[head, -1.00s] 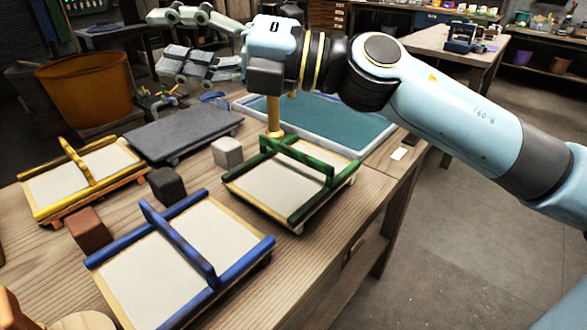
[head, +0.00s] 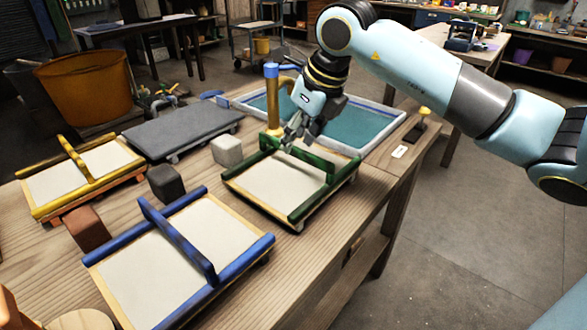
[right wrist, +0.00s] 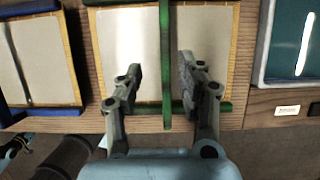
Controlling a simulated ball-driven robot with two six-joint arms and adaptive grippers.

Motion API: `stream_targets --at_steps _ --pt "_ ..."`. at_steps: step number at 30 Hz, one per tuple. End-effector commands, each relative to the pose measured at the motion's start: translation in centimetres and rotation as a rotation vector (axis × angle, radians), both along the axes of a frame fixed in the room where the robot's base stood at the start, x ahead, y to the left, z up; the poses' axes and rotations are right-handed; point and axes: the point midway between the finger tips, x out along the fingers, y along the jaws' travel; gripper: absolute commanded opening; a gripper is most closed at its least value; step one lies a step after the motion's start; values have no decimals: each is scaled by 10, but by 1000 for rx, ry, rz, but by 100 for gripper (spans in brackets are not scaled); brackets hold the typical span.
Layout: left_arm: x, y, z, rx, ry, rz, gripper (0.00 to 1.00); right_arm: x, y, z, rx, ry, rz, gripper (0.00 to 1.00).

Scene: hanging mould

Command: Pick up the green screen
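The green screen (head: 280,185) lies flat on the wooden bench, a pale sheet with green side rails and a raised green handle bar across its middle. In the right wrist view the right gripper (right wrist: 160,70) is open, with one finger on each side of the green handle bar (right wrist: 166,45) and gaps on both sides. Part of the far rail is hidden behind the fingers in the head view. My left gripper is not in view.
A blue screen (head: 205,240) lies at front left, a yellow one (head: 90,170) further left. A brass post (head: 272,100) and a blue-rimmed tray (head: 345,152) stand behind the green screen. A light grey block (head: 227,151) is to its left. A grey slab (head: 185,130) lies behind.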

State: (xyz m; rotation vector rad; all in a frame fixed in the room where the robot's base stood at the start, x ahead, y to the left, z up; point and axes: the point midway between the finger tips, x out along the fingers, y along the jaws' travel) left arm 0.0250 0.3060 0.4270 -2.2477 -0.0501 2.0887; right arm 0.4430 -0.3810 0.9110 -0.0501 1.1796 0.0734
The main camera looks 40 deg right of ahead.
Motion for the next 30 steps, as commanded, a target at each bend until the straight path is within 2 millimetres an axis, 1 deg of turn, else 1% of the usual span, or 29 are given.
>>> stream_targets --at_steps 2,7,10,13,19,20,28,30 --pt "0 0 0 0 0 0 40 2 -1 -6 1 1 0 38" --pt "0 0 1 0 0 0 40 8 -7 -32 2 2 -1 38" --pt "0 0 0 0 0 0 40 14 -5 -44 4 -1 -1 38" --pt "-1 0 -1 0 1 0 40 17 -6 -50 1 -1 0 38" --pt "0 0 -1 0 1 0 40 17 -6 -50 1 -2 1 38" --pt "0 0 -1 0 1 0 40 17 -6 -50 1 -2 1 36" --pt "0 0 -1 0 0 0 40 17 -6 -50 1 -1 1 1" --pt "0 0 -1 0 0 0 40 17 -6 -50 1 -2 1 0"
